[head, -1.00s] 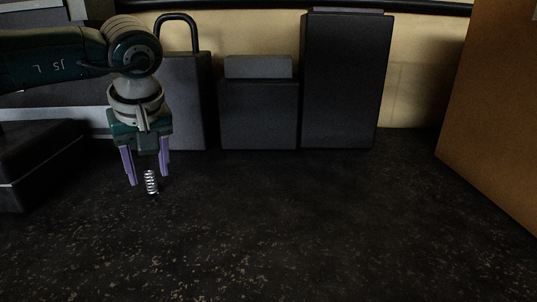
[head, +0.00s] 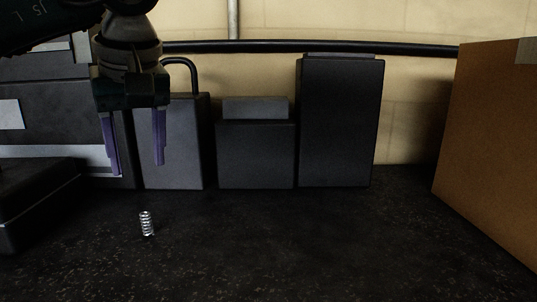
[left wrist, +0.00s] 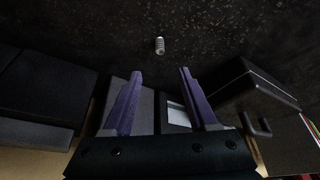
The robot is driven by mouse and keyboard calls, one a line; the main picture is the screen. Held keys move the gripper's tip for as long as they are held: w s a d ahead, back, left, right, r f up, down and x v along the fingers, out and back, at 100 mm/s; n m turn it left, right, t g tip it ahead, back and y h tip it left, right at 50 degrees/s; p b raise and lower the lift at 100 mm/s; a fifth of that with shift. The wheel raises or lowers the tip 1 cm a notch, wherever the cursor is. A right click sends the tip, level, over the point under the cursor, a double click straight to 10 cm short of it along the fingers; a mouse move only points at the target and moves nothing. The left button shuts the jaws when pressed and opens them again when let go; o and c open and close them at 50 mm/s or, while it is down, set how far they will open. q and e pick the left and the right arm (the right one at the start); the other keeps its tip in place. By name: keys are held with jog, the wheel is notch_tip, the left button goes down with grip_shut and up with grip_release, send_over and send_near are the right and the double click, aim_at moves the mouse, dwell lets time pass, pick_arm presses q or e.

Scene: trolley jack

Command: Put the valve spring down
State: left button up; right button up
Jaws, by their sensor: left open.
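The valve spring (head: 146,223) is a small silver coil standing upright on the dark speckled surface, left of centre in the head view. It also shows in the left wrist view (left wrist: 159,45), clear of the fingers. My left gripper (head: 138,170) is open and empty, with its two purple fingers pointing down above and behind the spring. Its spread fingers also show in the left wrist view (left wrist: 160,78). My right gripper is in neither view.
Dark box-shaped cases, a grey one with a handle (head: 174,150), a low one (head: 255,155) and a tall one (head: 340,125), stand along the back. A black case (head: 40,200) sits at the left. A cardboard box (head: 490,140) stands at the right. The middle surface is clear.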

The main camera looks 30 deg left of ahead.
pick_arm(q)
jog(key=n, duration=0.2)
jog(key=n+t+h+b, duration=0.2)
jog(key=n+b, duration=0.6)
jog(key=n, duration=1.9)
send_over(144, 212)
jog(key=s+d, duration=0.1)
jog(key=s, duration=0.2)
notch_tip(144, 212, down, 6)
jog(key=shift+w+x, duration=0.15)
jog(key=shift+x, duration=1.35)
jog(key=shift+w+x, duration=0.2)
jog(key=shift+x, duration=1.25)
jog(key=shift+d+r, duration=0.15)
grip_shut()
